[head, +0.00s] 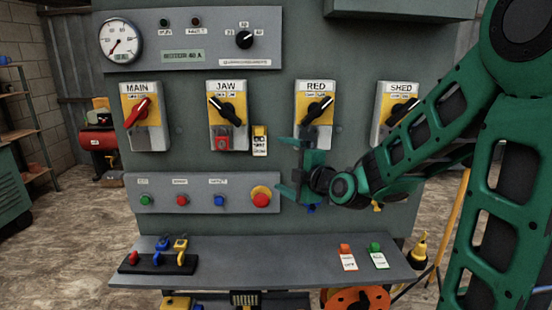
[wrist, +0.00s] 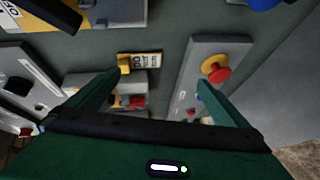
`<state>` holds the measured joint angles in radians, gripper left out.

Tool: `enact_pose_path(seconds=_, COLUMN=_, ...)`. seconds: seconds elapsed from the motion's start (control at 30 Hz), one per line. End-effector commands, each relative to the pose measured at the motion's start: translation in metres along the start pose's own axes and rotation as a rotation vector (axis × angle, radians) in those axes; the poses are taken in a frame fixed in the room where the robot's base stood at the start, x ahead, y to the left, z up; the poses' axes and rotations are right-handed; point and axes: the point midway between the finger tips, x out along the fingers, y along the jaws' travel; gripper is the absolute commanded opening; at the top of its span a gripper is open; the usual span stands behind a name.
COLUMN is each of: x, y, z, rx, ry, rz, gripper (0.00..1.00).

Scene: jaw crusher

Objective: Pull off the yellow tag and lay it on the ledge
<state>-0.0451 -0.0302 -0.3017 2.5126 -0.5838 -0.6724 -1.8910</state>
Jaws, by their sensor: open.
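The yellow tag (head: 259,147), with a yellow upper part and a pale printed lower part, hangs on the panel just right of the JAW switch (head: 228,112) and its red padlock (head: 223,140). In the wrist view the tag (wrist: 150,60) lies beyond the fingertips, nearer the left finger. My gripper (head: 284,168) is open and empty, to the right of and slightly below the tag, apart from it. Its fingers also frame the wrist view (wrist: 160,80). The grey ledge (head: 275,265) runs along below the panel, its middle bare.
A button strip with a red mushroom button (head: 261,196) sits below the tag; the button also shows in the wrist view (wrist: 215,68). A black rack of coloured padlocks (head: 157,264) stands on the ledge's left. Orange (head: 348,261) and green (head: 378,259) tags lie on its right.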

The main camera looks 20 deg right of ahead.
Motion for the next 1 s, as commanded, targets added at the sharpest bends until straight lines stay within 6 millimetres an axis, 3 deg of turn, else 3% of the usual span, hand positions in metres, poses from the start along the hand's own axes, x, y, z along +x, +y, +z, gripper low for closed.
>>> enact_pose_path(seconds=0.2, x=0.01, y=0.023, z=-0.011, rx=-0.128, ry=0.001, rz=0.131, gripper=1.0)
enact_pose_path(seconds=0.37, x=0.02, y=0.028, z=-0.012, rx=-0.147, ry=-0.001, rz=0.147, gripper=1.0)
enact_pose_path(seconds=0.8, x=0.087, y=0.037, z=-0.013, rx=-0.146, ry=0.0, rz=0.147, gripper=1.0)
enact_pose_path(seconds=1.0, x=0.109, y=0.041, z=-0.013, rx=-0.146, ry=0.0, rz=0.146, gripper=1.0)
